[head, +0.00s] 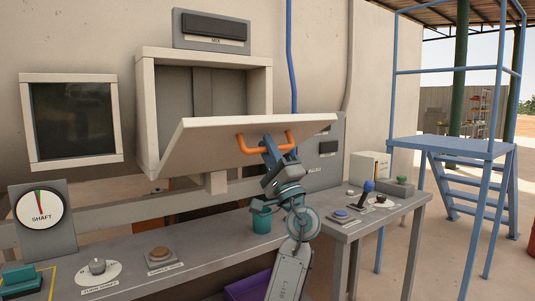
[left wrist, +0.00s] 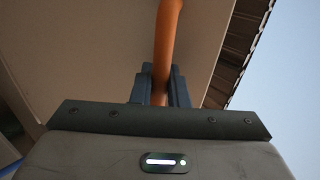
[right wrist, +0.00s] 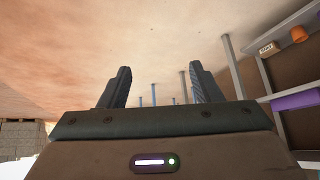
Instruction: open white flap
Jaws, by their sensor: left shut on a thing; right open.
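The white flap (head: 200,145) is the front door of a white box (head: 146,110) on the wall. It is hinged low and tilted outward, so the box interior (head: 205,92) shows above it. An orange handle (head: 247,144) is fixed to the flap's face. My left gripper (head: 272,150) is shut on the right part of this handle. In the left wrist view the orange bar (left wrist: 166,45) runs between the two dark fingers (left wrist: 160,92). My right gripper (right wrist: 160,88) is open and empty in the right wrist view. It does not show in the head view.
A grey workbench (head: 210,245) below holds a teal cup (head: 262,221), a brown button (head: 160,253), a knob (head: 97,266) and a teal block (head: 20,277). A shaft gauge (head: 42,216) stands at the left. Blue stairs (head: 460,150) stand at the right.

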